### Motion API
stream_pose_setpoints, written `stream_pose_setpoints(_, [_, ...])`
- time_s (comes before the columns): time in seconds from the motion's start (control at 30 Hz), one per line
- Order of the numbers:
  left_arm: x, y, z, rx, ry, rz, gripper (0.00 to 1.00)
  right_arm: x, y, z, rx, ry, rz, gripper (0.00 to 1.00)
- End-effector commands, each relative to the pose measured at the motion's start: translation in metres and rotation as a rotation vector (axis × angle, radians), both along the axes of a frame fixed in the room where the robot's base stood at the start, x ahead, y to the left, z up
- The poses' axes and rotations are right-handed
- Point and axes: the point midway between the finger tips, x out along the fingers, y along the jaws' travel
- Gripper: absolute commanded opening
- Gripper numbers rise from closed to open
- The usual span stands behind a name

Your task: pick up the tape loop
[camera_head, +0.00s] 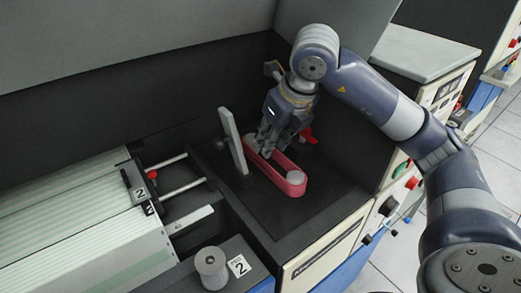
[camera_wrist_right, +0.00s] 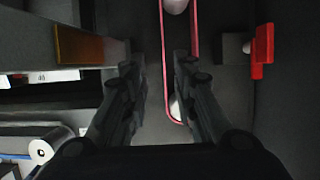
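The tape loop (camera_head: 291,184) is a pinkish-red band stretched lengthwise around two pale rollers in the dark recess. My right gripper (camera_head: 273,144) points down at the loop's far end. In the right wrist view the gripper (camera_wrist_right: 160,75) is open, with a wide gap between its dark fingers. The tape loop (camera_wrist_right: 163,45) shows there as a thin red outline. Its left strand passes between the fingers, and the right finger overlaps its rounded end. Whether a finger touches the tape cannot be told. My left gripper is not in view.
An upright grey plate (camera_head: 232,142) stands just left of the loop. A red part (camera_head: 308,135) is behind the gripper on the right. A spool (camera_head: 210,267) stands at the front, and a card tray (camera_head: 80,225) fills the left. The recess floor right of the loop is clear.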

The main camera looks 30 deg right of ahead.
Motion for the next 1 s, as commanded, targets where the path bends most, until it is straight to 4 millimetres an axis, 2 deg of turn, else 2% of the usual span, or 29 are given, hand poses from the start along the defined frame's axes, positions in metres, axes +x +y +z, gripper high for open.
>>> stream_pose_setpoints(0.03, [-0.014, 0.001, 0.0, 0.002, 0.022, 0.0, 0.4, 0.001, 0.0, -0.007, -0.001, 0.007, -0.001, 0.26])
stream_pose_setpoints(0.1, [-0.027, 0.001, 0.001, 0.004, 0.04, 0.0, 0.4, 0.005, 0.0, -0.017, 0.0, 0.009, -0.002, 0.26])
stream_pose_setpoints(0.3, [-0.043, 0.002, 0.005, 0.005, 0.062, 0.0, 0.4, 0.017, 0.001, -0.043, 0.0, 0.006, 0.0, 0.26])
stream_pose_setpoints(0.43, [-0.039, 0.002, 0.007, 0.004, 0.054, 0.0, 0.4, 0.02, 0.001, -0.05, 0.0, 0.004, -0.001, 0.26])
stream_pose_setpoints(0.53, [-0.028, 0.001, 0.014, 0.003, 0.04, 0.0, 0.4, 0.025, -0.001, -0.058, 0.0, 0.007, -0.001, 0.26])
stream_pose_setpoints(0.73, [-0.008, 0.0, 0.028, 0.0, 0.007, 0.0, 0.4, 0.038, -0.002, -0.086, 0.001, 0.006, -0.001, 0.26])
stream_pose_setpoints(1.0, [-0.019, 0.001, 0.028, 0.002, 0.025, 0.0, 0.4, 0.042, -0.002, -0.097, 0.0, 0.001, 0.001, 0.26])
